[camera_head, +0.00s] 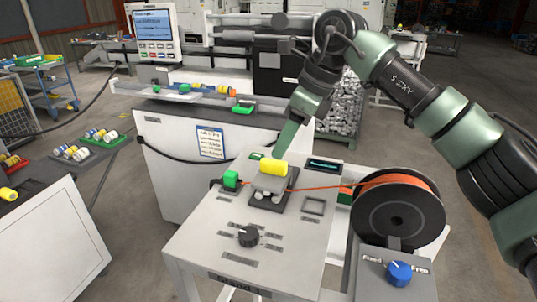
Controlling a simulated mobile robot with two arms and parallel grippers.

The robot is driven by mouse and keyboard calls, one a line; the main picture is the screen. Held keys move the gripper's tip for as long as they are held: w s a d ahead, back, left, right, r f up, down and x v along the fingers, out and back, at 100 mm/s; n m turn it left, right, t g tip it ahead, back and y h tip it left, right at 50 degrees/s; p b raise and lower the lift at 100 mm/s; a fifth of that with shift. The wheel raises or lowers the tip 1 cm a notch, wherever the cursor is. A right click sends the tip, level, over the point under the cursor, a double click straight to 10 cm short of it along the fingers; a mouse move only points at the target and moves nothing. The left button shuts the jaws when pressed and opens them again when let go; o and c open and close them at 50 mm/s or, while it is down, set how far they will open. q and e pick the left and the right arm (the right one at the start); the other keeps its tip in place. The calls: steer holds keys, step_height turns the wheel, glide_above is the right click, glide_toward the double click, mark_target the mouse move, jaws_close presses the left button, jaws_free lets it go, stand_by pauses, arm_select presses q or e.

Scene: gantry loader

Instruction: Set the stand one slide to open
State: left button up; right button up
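The stand (208,251) is a light grey box with a label on its front edge that reads roughly "Stand 1". On its top a dark block (262,199) carries a grey piece and a yellow cylinder (273,167). A green block (230,179) sits just left of it; I cannot tell for sure which part is the slide. A black knob (248,236) is nearer the front. My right gripper (281,157) points down at the yellow cylinder, close behind it. Its fingertips are partly hidden, and I see no clear gap between them. My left gripper is out of view.
An orange strand (318,188) runs from the dark block to a black-flanged reel (398,215) at right. A blue knob (399,272) marked "Fixed" and "Free" is in front of it. A cabinet (180,150) with a control screen (154,24) stands behind. A workbench (42,240) is at left.

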mark_target(275, 162)
steer(key=x, duration=0.1)
steer(key=p+x, duration=0.1)
steer(key=x, duration=0.1)
steer(key=shift+d+f+p, duration=0.25)
steer(key=shift+f+p, duration=0.05)
steer(key=shift+f, duration=0.1)
steer(key=shift+w+a+f, duration=0.15)
steer(key=shift+a+f, duration=0.55)
steer(key=shift+a, duration=0.1)
steer(key=shift+d, duration=0.35)
jaws_close()
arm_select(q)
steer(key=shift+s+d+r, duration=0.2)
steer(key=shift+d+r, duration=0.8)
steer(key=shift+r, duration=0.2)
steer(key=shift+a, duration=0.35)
arm_select(e)
steer(key=shift+r, duration=0.1)
